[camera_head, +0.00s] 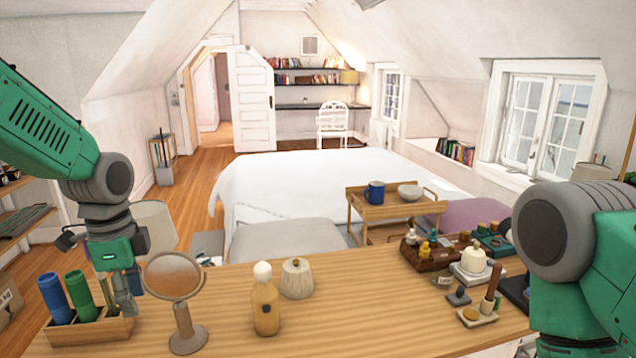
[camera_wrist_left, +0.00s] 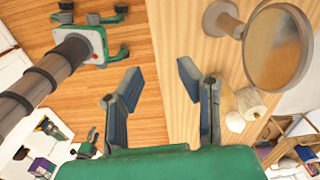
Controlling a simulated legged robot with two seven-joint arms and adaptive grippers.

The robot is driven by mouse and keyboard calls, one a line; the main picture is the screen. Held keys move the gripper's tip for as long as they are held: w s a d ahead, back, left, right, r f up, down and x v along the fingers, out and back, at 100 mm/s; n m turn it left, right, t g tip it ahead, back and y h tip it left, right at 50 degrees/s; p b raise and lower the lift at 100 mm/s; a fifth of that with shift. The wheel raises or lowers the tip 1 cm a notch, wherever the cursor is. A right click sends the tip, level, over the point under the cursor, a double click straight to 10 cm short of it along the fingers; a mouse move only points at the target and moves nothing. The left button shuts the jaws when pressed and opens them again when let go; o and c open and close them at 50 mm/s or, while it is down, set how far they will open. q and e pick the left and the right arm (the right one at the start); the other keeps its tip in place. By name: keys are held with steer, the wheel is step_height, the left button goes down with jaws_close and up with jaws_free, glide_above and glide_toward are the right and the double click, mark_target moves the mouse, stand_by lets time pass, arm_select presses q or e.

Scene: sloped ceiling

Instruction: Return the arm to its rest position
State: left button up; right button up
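My left arm comes in from the left in the head view. Its gripper (camera_head: 125,292) points down at the left end of the wooden table (camera_head: 225,325), between the wooden holder (camera_head: 95,330) and the round mirror (camera_head: 172,275). In the left wrist view the two fingers (camera_wrist_left: 158,92) are spread wide with nothing between them; the table edge and floor show beyond. My right arm is large at the right edge of the head view; its gripper is out of frame.
The holder carries a blue cup (camera_head: 55,298) and a green cup (camera_head: 80,295). A wooden bottle (camera_head: 265,305) and a lidded jar (camera_head: 297,278) stand right of the mirror. A dark tray (camera_head: 432,258) with small items lies farther right. The table's front middle is clear.

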arm_select(q)
steer(key=s+d+f+n+b, duration=0.1)
steer(key=s+f+n+b, duration=0.2)
steer(key=f, duration=0.7)
steer(key=s+d+f+n+b, duration=0.1)
steer(key=s+f+n+b, duration=0.1)
steer(key=s+f, duration=0.65)
steer(key=s+d+f+n+b, duration=0.1)
steer(key=s+f+n+b, duration=0.15)
steer(key=f, duration=1.05)
steer(key=s+f+n+b, duration=0.5)
steer(key=s+f, duration=0.6)
steer(key=s, duration=0.4)
steer(key=shift+s+a+f+n, duration=0.15)
steer(key=shift+n, duration=0.5)
arm_select(e)
step_height(320, 180, down, 13)
steer(key=shift+w, duration=0.25)
